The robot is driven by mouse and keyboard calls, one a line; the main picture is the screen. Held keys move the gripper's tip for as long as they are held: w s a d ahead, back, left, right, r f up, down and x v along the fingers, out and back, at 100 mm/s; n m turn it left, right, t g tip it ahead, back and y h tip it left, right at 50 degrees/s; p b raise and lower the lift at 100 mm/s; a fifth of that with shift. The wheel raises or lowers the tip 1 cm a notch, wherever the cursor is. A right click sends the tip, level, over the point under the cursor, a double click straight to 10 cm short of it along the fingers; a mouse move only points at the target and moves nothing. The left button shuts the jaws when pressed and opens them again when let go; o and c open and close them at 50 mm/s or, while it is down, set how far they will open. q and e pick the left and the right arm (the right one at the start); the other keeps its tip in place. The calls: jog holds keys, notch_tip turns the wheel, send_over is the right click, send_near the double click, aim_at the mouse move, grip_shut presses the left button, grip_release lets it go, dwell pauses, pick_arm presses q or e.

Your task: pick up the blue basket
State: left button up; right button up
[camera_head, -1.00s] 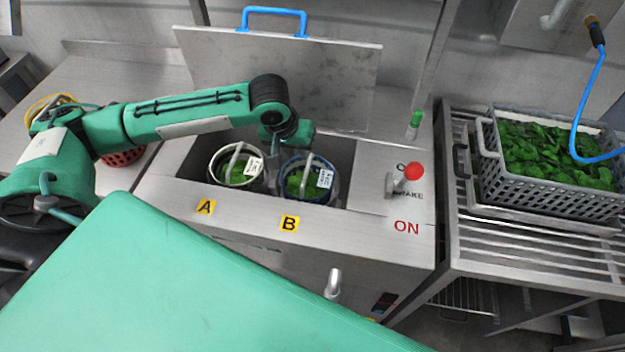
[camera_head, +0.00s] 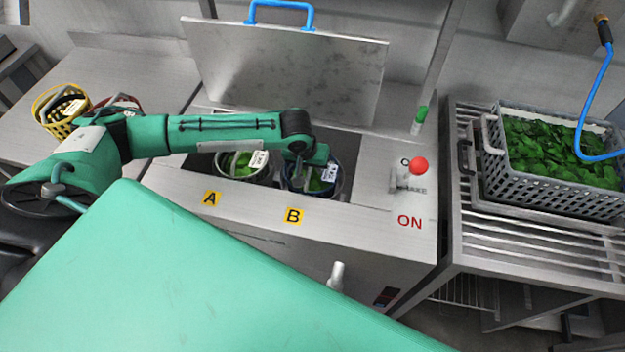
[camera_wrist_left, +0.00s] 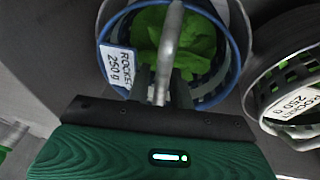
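The blue basket (camera_head: 335,177) has a blue rim, green leaves and a white label, and sits in the well behind the yellow B tag. In the left wrist view the blue basket (camera_wrist_left: 237,72) shows a label reading "ROCKET 250 g" and a grey handle (camera_wrist_left: 172,35) arching over the leaves. My left gripper (camera_head: 300,180) is down at this basket and hides part of it. In the left wrist view the dark fingers of my left gripper (camera_wrist_left: 161,88) lie on either side of the handle; whether they press on it is unclear. My right gripper is out of view.
A white-rimmed basket (camera_head: 218,166) with leaves sits close beside, behind tag A (camera_head: 211,198). A raised lid (camera_head: 290,70) stands behind the well. A red-knobbed lever (camera_head: 418,166) is to the right. A grey crate of leaves (camera_head: 540,190) stands on the right rack.

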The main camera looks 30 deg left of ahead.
pick_arm(q)
jog(key=shift+c, duration=0.4)
grip_shut()
dwell(0.9)
